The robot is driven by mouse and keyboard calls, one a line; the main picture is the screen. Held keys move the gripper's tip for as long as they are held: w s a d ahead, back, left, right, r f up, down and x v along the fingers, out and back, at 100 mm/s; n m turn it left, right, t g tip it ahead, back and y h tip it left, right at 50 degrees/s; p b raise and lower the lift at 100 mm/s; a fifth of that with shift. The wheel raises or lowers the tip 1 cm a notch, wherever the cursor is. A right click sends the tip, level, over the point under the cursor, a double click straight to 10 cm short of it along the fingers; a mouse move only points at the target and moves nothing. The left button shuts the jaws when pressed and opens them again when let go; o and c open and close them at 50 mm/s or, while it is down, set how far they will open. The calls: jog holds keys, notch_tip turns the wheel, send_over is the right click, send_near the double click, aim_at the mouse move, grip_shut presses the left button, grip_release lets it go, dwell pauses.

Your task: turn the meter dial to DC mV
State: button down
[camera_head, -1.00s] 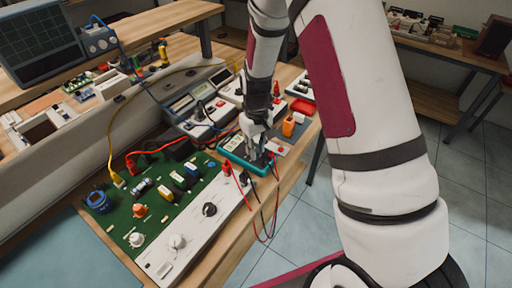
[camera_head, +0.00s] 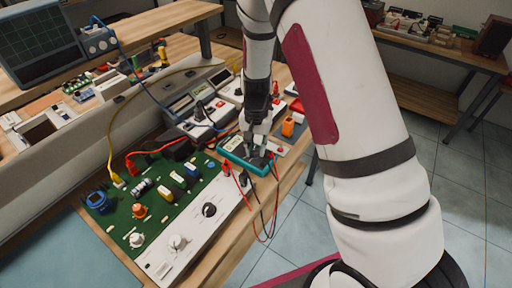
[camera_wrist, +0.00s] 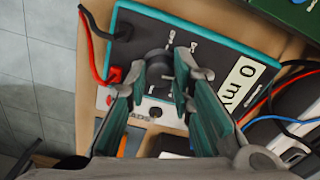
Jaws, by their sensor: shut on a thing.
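The meter (camera_head: 233,156) is a teal-cased box with a dark face, lying on the wooden bench. In the wrist view the meter (camera_wrist: 228,49) has a pale display (camera_wrist: 244,84) that seems to read "0 mV". Its round dark dial (camera_wrist: 157,65) sits mid-face, with small white labels around it that are too blurred to read in full. My gripper (camera_wrist: 163,68) has its teal-padded fingers on either side of the dial, shut on it. In the head view my gripper (camera_head: 258,158) points down over the meter and hides the dial.
Red and black leads (camera_wrist: 90,45) plug into the meter. A green circuit board (camera_head: 150,205) with a white knob panel stands at its near left. Bench instruments (camera_head: 190,110) stand behind. Floor lies beyond the bench edge.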

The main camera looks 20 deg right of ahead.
aim_at(256, 150)
jog(key=shift+w+m, duration=0.1)
jog(key=shift+m, duration=0.5)
jog(key=c, duration=1.4)
grip_release()
notch_tip(256, 150, up, 12)
